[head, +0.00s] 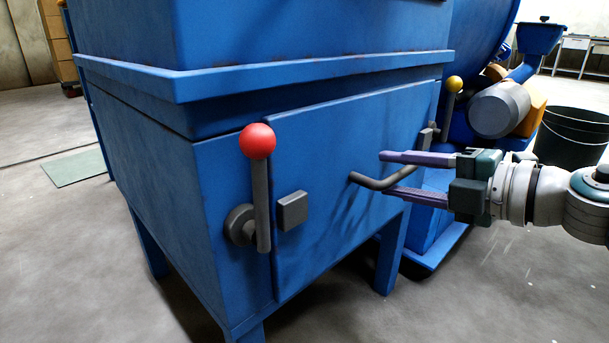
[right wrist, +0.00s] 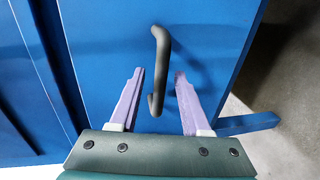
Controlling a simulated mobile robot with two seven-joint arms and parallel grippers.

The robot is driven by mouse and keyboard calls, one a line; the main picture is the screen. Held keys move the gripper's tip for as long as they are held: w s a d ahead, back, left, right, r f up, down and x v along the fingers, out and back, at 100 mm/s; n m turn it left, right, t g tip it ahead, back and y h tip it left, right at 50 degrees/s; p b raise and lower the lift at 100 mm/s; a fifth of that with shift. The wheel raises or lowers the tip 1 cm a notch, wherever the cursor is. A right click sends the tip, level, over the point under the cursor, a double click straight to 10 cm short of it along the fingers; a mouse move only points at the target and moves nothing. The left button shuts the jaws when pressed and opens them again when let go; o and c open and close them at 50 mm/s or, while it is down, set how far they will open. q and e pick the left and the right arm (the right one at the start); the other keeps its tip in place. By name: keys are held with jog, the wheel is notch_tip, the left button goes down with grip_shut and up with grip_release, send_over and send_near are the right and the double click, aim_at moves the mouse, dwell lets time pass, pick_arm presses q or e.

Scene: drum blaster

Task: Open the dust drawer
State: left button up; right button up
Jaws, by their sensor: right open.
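The dust drawer (head: 340,142) is a blue front panel on a blue metal cabinet, and it looks flush with the cabinet. A dark bar handle (head: 385,181) sticks out from its middle. My right gripper (head: 388,174) comes in from the right, open, with its two purple fingers above and below the handle in the head view. In the right wrist view, the handle (right wrist: 158,65) lies between and beyond the open fingers (right wrist: 158,75); I cannot tell if they touch it. A red-knobbed lever (head: 258,190) stands upright at the panel's left edge, and a yellow-knobbed lever (head: 451,105) at its right. My left gripper is not in view.
The cabinet stands on blue legs (head: 390,250) above an open concrete floor (head: 520,300). Blue machinery with a grey motor (head: 498,108) is behind on the right, beside a dark bin (head: 572,137). A pale green mat (head: 76,167) lies at the left.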

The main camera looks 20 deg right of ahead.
jog(key=shift+w, duration=0.1)
grip_shut()
dwell(0.3)
dwell(1.1)
